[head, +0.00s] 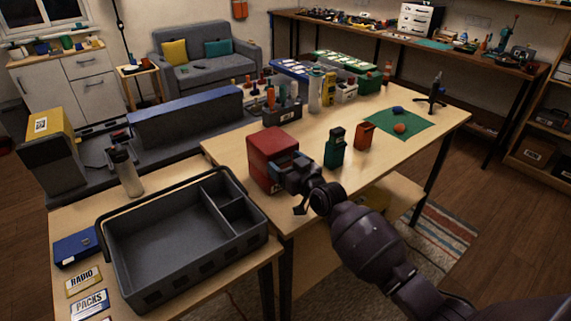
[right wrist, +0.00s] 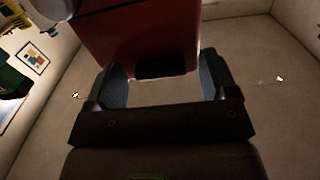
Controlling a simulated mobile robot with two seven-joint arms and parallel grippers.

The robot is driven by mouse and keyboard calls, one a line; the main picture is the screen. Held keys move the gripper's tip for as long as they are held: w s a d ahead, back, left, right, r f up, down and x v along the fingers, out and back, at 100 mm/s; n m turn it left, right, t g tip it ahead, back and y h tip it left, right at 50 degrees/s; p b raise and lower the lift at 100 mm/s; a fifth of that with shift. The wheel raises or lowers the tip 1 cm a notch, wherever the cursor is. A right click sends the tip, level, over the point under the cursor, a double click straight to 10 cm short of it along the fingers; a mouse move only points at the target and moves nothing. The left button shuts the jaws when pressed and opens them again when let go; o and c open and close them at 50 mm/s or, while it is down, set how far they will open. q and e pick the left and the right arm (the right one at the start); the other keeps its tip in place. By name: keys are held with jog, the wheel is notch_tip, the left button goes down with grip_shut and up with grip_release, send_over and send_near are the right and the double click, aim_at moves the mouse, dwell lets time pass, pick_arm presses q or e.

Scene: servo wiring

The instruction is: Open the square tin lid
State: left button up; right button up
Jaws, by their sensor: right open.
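The square tin (head: 268,148) is a red box at the front left corner of the wooden table, and its lid looks down in place. My right gripper (head: 288,168) is at the tin's right front side and hides part of it. In the right wrist view the red tin (right wrist: 135,35) fills the top middle, with a dark tab-like piece (right wrist: 160,68) at its lower edge. The open fingers (right wrist: 162,82) stand on either side of that dark piece, with clear gaps; contact cannot be told. My left gripper is out of view.
A large grey divided tray (head: 150,262) stands at front left. The table's right front is clear.

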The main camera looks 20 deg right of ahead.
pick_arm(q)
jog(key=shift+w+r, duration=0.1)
pick_arm(e)
jog(key=shift+w, duration=0.15)
jog(key=c, duration=1.3)
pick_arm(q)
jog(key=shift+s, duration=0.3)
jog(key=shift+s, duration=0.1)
pick_arm(e)
jog(key=shift+w, duration=0.1)
